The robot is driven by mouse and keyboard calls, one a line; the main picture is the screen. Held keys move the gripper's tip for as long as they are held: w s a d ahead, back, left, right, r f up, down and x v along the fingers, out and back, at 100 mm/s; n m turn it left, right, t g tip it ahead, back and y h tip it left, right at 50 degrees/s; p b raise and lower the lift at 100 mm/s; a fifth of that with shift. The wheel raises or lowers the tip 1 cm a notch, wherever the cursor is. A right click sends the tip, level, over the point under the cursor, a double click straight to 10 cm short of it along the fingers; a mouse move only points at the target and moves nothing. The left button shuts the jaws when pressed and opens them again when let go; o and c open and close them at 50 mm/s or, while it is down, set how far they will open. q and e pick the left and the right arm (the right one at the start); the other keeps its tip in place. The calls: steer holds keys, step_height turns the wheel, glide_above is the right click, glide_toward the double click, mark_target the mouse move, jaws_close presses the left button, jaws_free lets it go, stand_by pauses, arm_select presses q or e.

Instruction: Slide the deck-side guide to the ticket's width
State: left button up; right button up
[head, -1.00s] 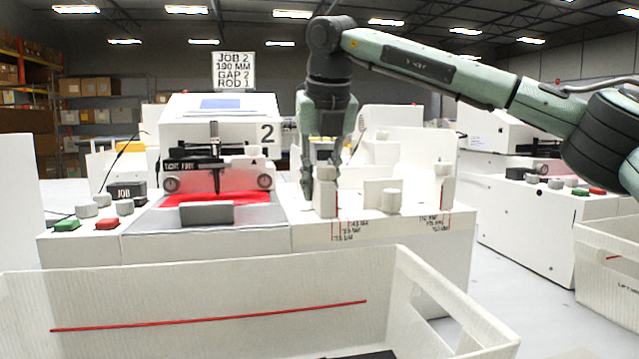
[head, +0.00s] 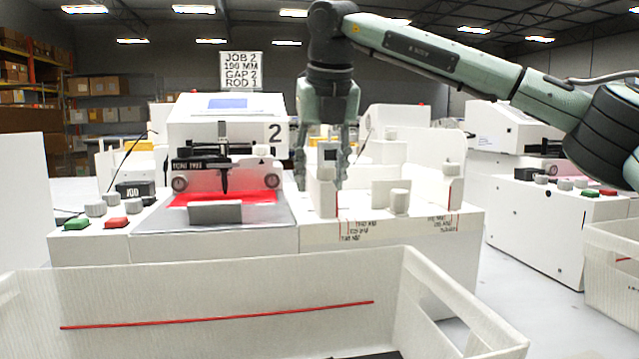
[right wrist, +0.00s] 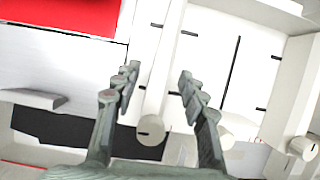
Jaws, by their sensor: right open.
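The ticket sign (head: 241,71) reads JOB 2, 190 MM, GAP 2, ROD 1. In the right wrist view the guide (right wrist: 160,85) runs between the open fingertips (right wrist: 159,73); contact is unclear. My left gripper is not in view.
A red-bedded machine (head: 225,170) marked 2 adjoins the deck on the left, with green and red buttons (head: 116,222). A second upright with a knob (head: 451,185) stands at the deck's right end. A white bin (head: 230,285) fills the foreground.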

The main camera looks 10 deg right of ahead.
steer(key=v, duration=1)
steer(key=shift+s, duration=0.15)
